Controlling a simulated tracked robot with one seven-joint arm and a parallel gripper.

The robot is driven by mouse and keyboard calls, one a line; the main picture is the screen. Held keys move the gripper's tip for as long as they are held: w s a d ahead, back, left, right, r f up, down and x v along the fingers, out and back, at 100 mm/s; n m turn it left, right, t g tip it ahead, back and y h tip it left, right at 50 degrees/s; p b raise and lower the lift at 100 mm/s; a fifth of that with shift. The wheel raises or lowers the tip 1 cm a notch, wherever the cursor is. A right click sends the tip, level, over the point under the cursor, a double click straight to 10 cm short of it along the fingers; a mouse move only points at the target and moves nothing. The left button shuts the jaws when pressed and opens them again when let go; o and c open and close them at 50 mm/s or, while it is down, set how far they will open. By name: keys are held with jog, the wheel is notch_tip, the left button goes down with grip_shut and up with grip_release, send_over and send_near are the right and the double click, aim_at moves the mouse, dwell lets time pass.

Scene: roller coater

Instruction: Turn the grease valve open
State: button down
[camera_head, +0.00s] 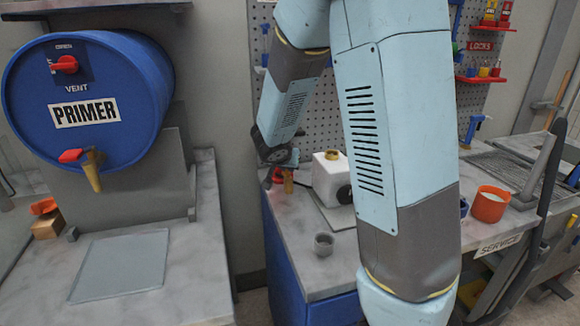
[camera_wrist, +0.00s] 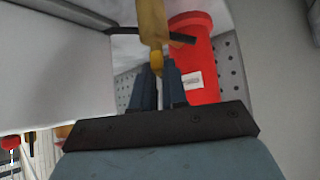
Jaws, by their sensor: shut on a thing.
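The grease valve appears to be the brass piece (camera_wrist: 153,25) that hangs into the top of the wrist view, with a thin dark bar (camera_wrist: 181,38) crossing beside it. My gripper (camera_wrist: 158,78) has its two dark blue fingers close together around the narrow lower tip of this brass piece, shut on it. The angle of the valve's handle cannot be told.
A red cylinder (camera_wrist: 195,70) with a white label stands close to the right of my fingers. A blue primer drum (camera_head: 130,115) is at the left. My arm hides much of the bench.

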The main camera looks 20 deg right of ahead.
jog(key=shift+s+a+f, duration=0.1)
jog(key=shift+s+f, duration=0.15)
jog(key=shift+f, duration=0.1)
jog(key=c, duration=1.3)
grip_release()
jog(key=shift+w, duration=0.15)
jog(key=shift+o, duration=0.7)
jog(key=shift+r, duration=0.1)
jog(key=shift+r, duration=0.1)
jog(key=v, duration=1.3)
jog(key=shift+s+r, duration=0.2)
